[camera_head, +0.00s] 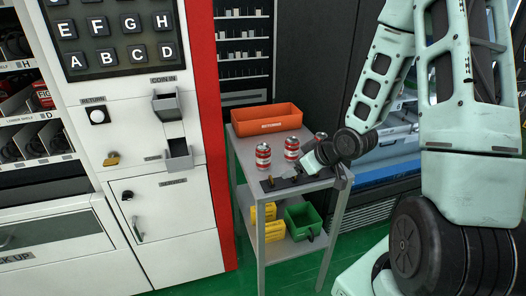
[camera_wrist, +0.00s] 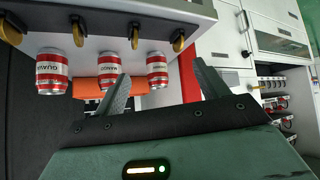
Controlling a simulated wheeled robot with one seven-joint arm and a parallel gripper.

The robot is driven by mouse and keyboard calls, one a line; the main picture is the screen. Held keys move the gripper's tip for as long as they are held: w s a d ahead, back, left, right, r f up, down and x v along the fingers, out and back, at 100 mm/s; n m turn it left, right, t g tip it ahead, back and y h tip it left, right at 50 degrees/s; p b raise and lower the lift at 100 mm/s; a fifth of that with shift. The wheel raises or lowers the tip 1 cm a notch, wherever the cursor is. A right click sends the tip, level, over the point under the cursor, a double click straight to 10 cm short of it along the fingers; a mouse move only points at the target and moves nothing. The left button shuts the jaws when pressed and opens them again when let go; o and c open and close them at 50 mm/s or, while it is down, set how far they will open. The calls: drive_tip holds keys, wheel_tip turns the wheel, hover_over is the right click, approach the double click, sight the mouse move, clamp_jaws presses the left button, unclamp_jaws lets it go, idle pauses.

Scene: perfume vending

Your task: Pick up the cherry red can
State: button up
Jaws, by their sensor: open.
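Three red and white cans stand in a row on a small grey table. In the head view one is at left (camera_head: 263,156), one in the middle (camera_head: 292,149), and one is mostly hidden behind my arm (camera_head: 320,136). The wrist view is upside down and shows a left can (camera_wrist: 51,74), a middle can (camera_wrist: 114,72) and a right can (camera_wrist: 157,70). The left label looks like "GUAVA"; I cannot read "cherry" on any. My gripper (camera_wrist: 160,71) is open and empty, with the right can showing between its fingers, beyond the tips.
An orange bin (camera_head: 267,119) stands behind the cans. A dark strip with brass pieces (camera_head: 290,182) lies along the table's front. Yellow (camera_head: 272,231) and green (camera_head: 303,221) bins sit on the lower shelf. A vending machine (camera_head: 150,220) stands close at left.

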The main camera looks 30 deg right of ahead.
drive_tip(key=d+t, duration=0.1)
drive_tip(key=t, duration=0.1)
drive_tip(key=t+y+p, duration=0.1)
drive_tip(key=t+y, duration=0.1)
approach(269, 154)
drive_tip(key=x, duration=0.7)
drive_tip(key=shift+w+a+f, duration=0.2)
drive_tip(key=shift+a, duration=0.15)
drive_tip(key=shift+d+p+x, duration=0.15)
drive_tip(key=shift+p+x, duration=0.3)
drive_tip(key=shift+x, duration=0.85)
drive_tip(key=shift+d+p+x, duration=0.15)
drive_tip(key=shift+p+x, duration=0.25)
drive_tip(key=shift+x, duration=0.9)
drive_tip(key=shift+w+r, duration=0.15)
drive_tip(key=c, duration=1.1)
